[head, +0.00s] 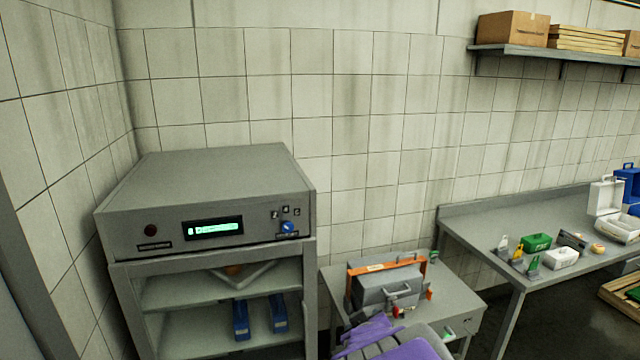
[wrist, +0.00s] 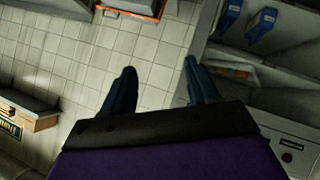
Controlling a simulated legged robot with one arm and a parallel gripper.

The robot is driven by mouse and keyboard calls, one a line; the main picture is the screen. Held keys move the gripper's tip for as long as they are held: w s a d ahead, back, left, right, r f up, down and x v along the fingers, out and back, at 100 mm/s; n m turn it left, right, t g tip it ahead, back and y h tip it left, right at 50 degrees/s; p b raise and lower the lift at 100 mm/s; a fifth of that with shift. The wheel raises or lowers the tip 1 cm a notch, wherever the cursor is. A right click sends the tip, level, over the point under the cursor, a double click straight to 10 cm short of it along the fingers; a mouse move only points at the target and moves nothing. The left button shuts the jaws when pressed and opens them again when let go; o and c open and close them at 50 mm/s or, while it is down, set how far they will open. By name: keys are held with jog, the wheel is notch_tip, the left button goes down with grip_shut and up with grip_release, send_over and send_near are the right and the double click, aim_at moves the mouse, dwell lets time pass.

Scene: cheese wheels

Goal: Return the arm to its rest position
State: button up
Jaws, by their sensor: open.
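In the head view purple and grey parts of my arm (head: 405,347) show at the bottom edge, right of the grey cabinet and in front of the small table. The fingertips cannot be made out there.
A grey cabinet (head: 205,187) with a lit display and open shelves stands at left. A small table (head: 462,300) holds a grey case with an orange frame (head: 385,285). A long table (head: 470,228) with several small items runs right, below a wall shelf (head: 600,57).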

jog(key=s+d+f+m+g+b, duration=0.1)
jog(key=s+g, duration=0.3)
jog(key=s, duration=0.8)
jog(key=s+d+f+m+g+b, duration=0.2)
jog(key=s+f+g+b, duration=0.1)
jog(key=s, duration=1)
jog(key=s+d+f+m+g+b, duration=0.1)
jog(key=s+f+g, duration=0.3)
jog(key=s, duration=0.8)
jog(key=shift+s+d+m+g+y+b, duration=0.2)
jog(key=shift+d+m+g+y+b, duration=0.2)
jog(key=shift+m+g+b, duration=0.55)
jog(key=shift+f, duration=0.1)
dwell(3.2)
